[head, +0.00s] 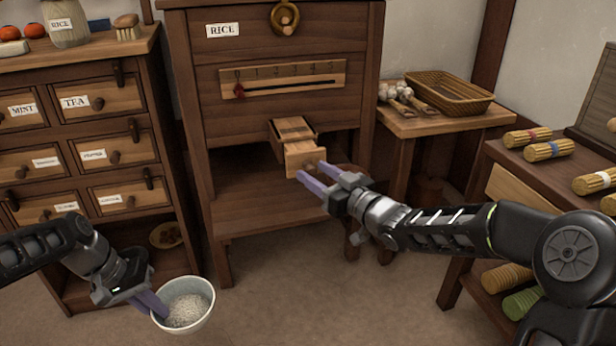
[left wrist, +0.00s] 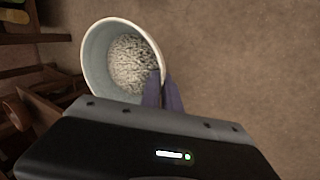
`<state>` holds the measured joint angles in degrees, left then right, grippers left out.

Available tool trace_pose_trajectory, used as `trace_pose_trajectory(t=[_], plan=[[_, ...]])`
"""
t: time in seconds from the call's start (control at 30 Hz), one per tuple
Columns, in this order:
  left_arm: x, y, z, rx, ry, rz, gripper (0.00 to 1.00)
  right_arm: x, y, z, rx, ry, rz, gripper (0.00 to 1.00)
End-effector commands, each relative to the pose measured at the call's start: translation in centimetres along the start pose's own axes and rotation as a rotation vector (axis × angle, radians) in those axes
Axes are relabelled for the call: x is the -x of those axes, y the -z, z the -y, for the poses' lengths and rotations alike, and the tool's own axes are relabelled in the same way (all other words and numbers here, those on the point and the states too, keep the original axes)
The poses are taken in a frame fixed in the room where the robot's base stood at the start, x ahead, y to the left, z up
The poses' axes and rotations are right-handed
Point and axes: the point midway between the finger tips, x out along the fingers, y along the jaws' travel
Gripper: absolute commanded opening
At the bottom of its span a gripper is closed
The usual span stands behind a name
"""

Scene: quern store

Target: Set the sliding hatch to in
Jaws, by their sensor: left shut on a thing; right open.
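The sliding hatch (head: 299,154) is a small pale wooden box-like slide with a knob on its front. It sticks out of the front of the tall wooden cabinet labelled RICE (head: 230,130). My right gripper (head: 311,172) is open, its purple fingers close to the hatch's front at the knob. I cannot tell whether it touches. My left gripper (head: 158,306) is shut on the rim of a pale bowl (head: 208,319) with white grains in it, held low at the front left. The bowl also shows in the left wrist view (left wrist: 92,68), with the fingers (left wrist: 162,92) at its rim.
A numbered slot scale with a red marker (head: 283,79) is above the hatch. A labelled drawer chest (head: 125,158) stands left. A side table (head: 448,125) with a basket (head: 450,91) and garlic stands right. A shelf with rolled bundles (head: 548,150) is at far right. The floor between is clear.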

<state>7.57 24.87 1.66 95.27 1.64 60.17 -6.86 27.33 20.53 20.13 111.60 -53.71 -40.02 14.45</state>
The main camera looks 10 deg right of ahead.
Motion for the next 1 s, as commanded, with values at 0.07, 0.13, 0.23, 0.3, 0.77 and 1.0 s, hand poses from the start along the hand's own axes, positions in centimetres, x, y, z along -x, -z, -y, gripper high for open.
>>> trace_pose_trajectory(t=[0.07,0.13,0.23,0.3,0.77,1.0], plan=[[0.08,0.03,-0.06,0.0,-0.001,-0.001,0.0,0.0,0.03,0.02,0.0,0.0,0.0,0.48],[0.08,0.03,-0.06,0.0,-0.001,-0.001,0.0,0.01,0.03,0.02,0.0,0.0,0.0,0.48],[0.08,0.03,-0.05,0.0,-0.001,-0.001,0.0,0.02,0.02,0.02,0.0,0.0,0.0,0.4],[0.08,0.03,-0.05,0.0,-0.001,-0.001,0.0,0.03,0.02,0.02,0.0,0.0,0.0,0.34],[0.07,0.03,-0.05,0.0,-0.001,-0.001,0.0,0.05,0.0,0.0,0.0,0.0,0.0,0.0],[0.07,0.03,-0.05,0.0,-0.001,-0.001,0.0,0.05,-0.01,0.0,0.0,0.0,0.001,0.0]])
